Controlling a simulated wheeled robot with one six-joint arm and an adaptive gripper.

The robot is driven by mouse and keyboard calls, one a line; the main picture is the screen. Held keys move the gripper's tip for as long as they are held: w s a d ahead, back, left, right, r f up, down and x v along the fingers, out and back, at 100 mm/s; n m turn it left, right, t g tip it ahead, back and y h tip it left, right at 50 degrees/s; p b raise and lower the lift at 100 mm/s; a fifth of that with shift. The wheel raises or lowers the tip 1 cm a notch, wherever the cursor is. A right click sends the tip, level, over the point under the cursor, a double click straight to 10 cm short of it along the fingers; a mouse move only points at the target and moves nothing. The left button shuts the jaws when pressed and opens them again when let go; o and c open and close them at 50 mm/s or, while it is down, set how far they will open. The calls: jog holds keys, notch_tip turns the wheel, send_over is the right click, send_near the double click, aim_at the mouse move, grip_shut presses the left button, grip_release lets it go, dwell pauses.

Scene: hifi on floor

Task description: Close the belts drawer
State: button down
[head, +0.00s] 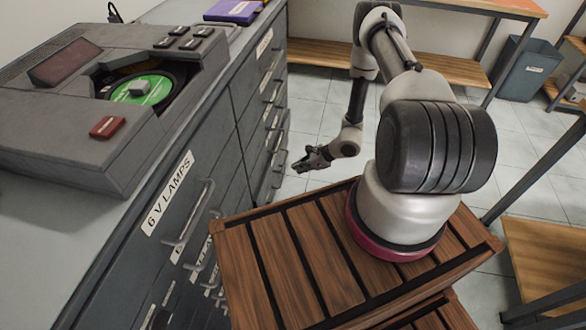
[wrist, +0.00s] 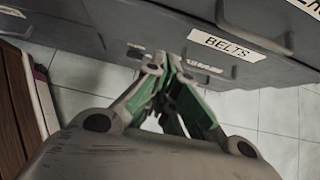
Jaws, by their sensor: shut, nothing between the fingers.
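The belts drawer (wrist: 262,72) shows in the wrist view as a dark grey front with a white BELTS label (wrist: 225,43) at upper right. In the head view my gripper (head: 312,160) hangs beside the far cabinet's drawer fronts. I cannot tell there which drawer is belts, nor how far it stands open.
The grey cabinet (head: 243,95) with several labelled drawers runs along the left, including the 6 V LAMPS drawer (head: 172,205) nearby. A grey player with a green disc (head: 140,89) stands on top. A wooden bench (head: 400,62) and blue bin (head: 527,68) stand behind. Tiled floor (head: 318,105) is clear beyond my gripper.

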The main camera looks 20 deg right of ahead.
aim_at(268, 172)
jog(key=shift+w+a+f, duration=0.9)
jog(key=shift+a+f, duration=0.05)
jog(key=shift+a, duration=0.35)
jog(key=shift+w+a+f, duration=0.85)
jog(key=shift+a+f, duration=0.05)
jog(key=shift+a, duration=0.45)
jog(key=shift+w+a+f, duration=0.9)
jog(key=shift+a+f, duration=0.05)
jog(key=shift+a, duration=0.35)
jog(key=shift+w+a, duration=0.45)
jog(key=shift+a, duration=0.35)
jog(key=shift+w, duration=0.15)
jog(key=shift+a+r, duration=0.1)
